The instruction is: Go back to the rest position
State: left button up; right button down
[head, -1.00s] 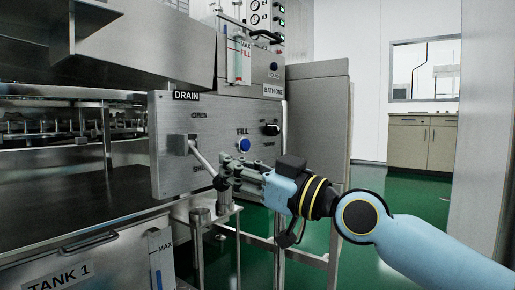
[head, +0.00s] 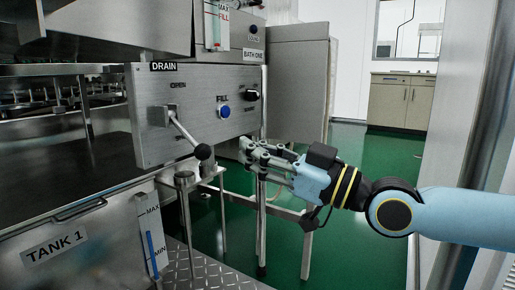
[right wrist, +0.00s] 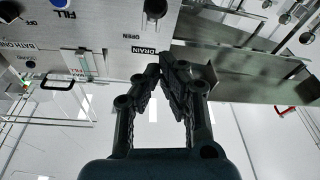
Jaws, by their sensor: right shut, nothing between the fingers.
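My right gripper (head: 248,150) is shut and empty. In the head view it stands to the right of the drain lever (head: 187,132), apart from the lever's black knob. The lever slants down to the right from its mount on the steel drain panel (head: 150,95). In the right wrist view my gripper's fingers (right wrist: 166,72) meet at the tips, with the lever's dark knob (right wrist: 155,8) just beyond them. My left gripper is in neither view.
The panel also bears a blue fill button (head: 223,112) and a black knob (head: 252,95). Tank 1 (head: 100,240) stands at lower left with a level gauge (head: 152,235). A steel frame (head: 308,235) stands below my gripper. Green floor (head: 345,160) is open behind my arm.

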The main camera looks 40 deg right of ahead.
jog(key=shift+s+d+f, duration=0.1)
jog(key=shift+s, duration=0.15)
dwell(0.4)
